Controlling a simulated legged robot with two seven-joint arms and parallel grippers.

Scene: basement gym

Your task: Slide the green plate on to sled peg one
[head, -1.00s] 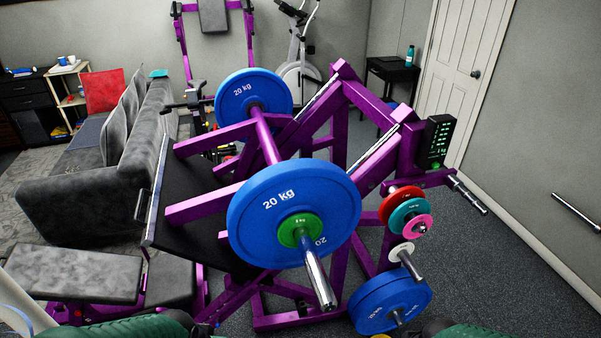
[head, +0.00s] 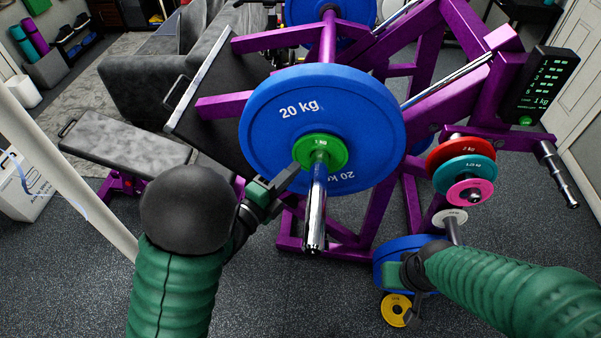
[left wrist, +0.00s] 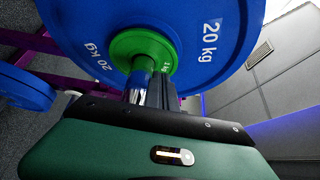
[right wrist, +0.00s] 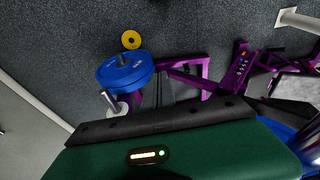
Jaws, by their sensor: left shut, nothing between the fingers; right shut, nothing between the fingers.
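The green plate (head: 336,147) sits on the chrome sled peg (head: 317,212), against the outer face of a large blue 20 kg plate (head: 375,115). The peg sticks out past it toward me. My left gripper (head: 294,172) is shut and empty, its tips at the lower left edge of the green plate; I cannot tell if they touch. The left wrist view shows the green plate (left wrist: 125,45) just beyond the fingers. My right gripper (head: 414,302) is shut and empty, low on the right near a lower blue plate (head: 388,248).
Red (head: 447,150), teal (head: 452,176) and pink (head: 468,194) plates hang on the rack at right. A white plate (head: 450,217) is on a peg below them. A yellow plate (head: 395,312) is low near the floor. A padded bench (head: 125,150) stands left.

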